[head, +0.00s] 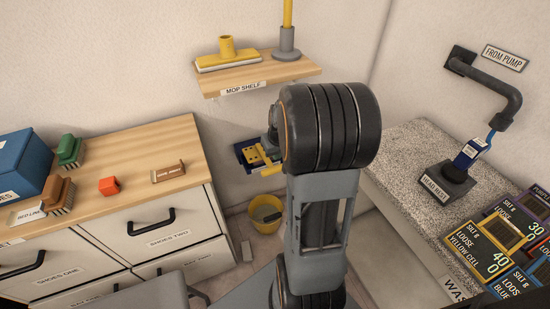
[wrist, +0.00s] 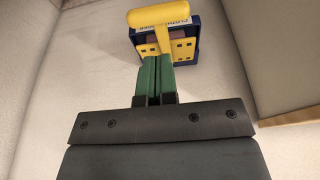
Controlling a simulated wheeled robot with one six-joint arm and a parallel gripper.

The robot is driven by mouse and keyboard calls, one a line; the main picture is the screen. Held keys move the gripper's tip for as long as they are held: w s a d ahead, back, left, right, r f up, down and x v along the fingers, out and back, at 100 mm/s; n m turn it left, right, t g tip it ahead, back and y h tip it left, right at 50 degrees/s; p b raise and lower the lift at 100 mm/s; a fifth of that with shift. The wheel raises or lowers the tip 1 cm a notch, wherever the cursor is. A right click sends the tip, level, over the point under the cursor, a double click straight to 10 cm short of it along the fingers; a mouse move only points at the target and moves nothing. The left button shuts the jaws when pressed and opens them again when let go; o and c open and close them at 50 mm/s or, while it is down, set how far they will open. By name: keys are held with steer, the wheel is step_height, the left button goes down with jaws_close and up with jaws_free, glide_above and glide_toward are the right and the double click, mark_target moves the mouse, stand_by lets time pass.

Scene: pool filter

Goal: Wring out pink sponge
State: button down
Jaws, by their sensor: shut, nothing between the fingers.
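The wringer (head: 247,152) is a blue frame with yellow plates, mounted on the back wall; in the wrist view (wrist: 186,50) it is straight ahead. Its yellow handle (wrist: 158,17) points toward my gripper. A pinkish strip (wrist: 181,41) shows inside the blue frame behind the yellow plate; most of it is hidden, and I cannot tell for sure that it is the pink sponge. My gripper (wrist: 155,58) has its green fingers shut together with nothing between them. The fingertips are just below or against the yellow handle; I cannot tell whether they touch. In the head view my arm hides much of this.
A yellow bucket (head: 265,213) stands on the floor below the wringer. The mop shelf (head: 255,78) is above it. A wooden-topped cabinet (head: 130,190) with brushes and an orange block (head: 109,186) is at left. A speckled counter (head: 400,165) with a pipe and labelled boxes is at right.

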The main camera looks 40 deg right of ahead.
steer(key=s+a+r+n+p, duration=0.1)
steer(key=s+a+r+p, duration=0.5)
steer(key=a+r+p, duration=0.55)
steer(key=s+a+r+n+p, duration=0.2)
steer(key=s+a+r+p, duration=0.5)
steer(key=r, duration=0.8)
steer(key=m+b, duration=0.3)
steer(key=b, duration=1.6)
glide_toward(274, 169)
steer(key=b+x, duration=0.2)
steer(key=x, duration=0.1)
steer(key=b+x, duration=0.1)
steer(key=x, duration=0.1)
steer(key=shift+w+d+f, duration=0.1)
steer(key=shift+w+f, duration=0.05)
steer(key=shift+w, duration=0.25)
steer(key=shift+s+f+b, duration=0.1)
steer(key=shift+f+b, duration=0.25)
steer(key=shift+f, duration=0.6)
